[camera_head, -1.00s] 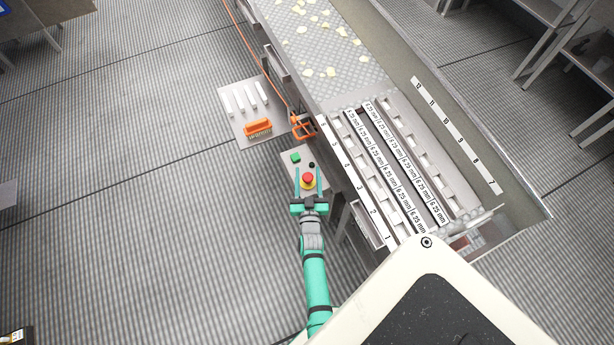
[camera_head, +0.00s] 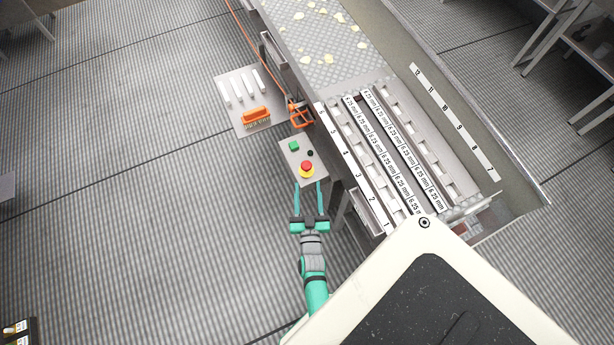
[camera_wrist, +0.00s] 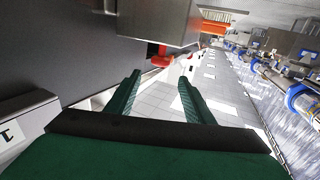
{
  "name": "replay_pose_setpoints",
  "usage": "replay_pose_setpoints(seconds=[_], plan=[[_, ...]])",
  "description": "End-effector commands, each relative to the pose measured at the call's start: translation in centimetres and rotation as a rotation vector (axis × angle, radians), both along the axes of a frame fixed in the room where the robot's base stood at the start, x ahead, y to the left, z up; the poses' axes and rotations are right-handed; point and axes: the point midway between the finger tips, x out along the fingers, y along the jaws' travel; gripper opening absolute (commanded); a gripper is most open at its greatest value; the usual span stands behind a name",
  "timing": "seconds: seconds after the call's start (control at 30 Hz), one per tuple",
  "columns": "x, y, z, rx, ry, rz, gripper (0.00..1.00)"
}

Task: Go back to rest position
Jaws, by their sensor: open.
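My gripper (camera_head: 309,190) is open and empty in the head view, its two green fingers pointing up the picture. The fingertips lie just below the red emergency stop button (camera_head: 306,167) on its yellow base. This button sits on a grey control panel (camera_head: 296,153) with a green button (camera_head: 294,146) and a small black knob. In the wrist view my gripper (camera_wrist: 158,84) shows its fingers apart with nothing between them. A red button (camera_wrist: 161,58) shows beyond the fingertips there.
The conveyor machine (camera_head: 385,165) with numbered, labelled slats stands close on the right. A side plate (camera_head: 240,110) holds an orange brush (camera_head: 256,116) and several white pieces. An orange bracket (camera_head: 300,115) juts out above the panel. Striped floor is free on the left.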

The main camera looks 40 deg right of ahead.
Motion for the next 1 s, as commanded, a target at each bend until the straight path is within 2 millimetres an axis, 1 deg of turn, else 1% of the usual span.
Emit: replay_pose_setpoints(seconds=[0.13,0.63,0.7,0.77,0.87,0.97,1.0], plan=[[-0.3,0.2,0.0,0.0,0.0,0.0,0.48],[-0.2,0.2,0.0,0.0,0.0,0.0,0.48],[-0.4,0.6,0.0,0.001,0.002,0.007,0.48],[-0.7,1.4,0.2,0.002,0.007,0.021,0.48],[-1.5,4.1,0.7,0.009,0.02,0.068,0.48],[-3.0,7.8,1.9,0.015,0.038,0.137,0.48],[-3.7,9.3,2.5,0.02,0.047,0.167,0.48]])
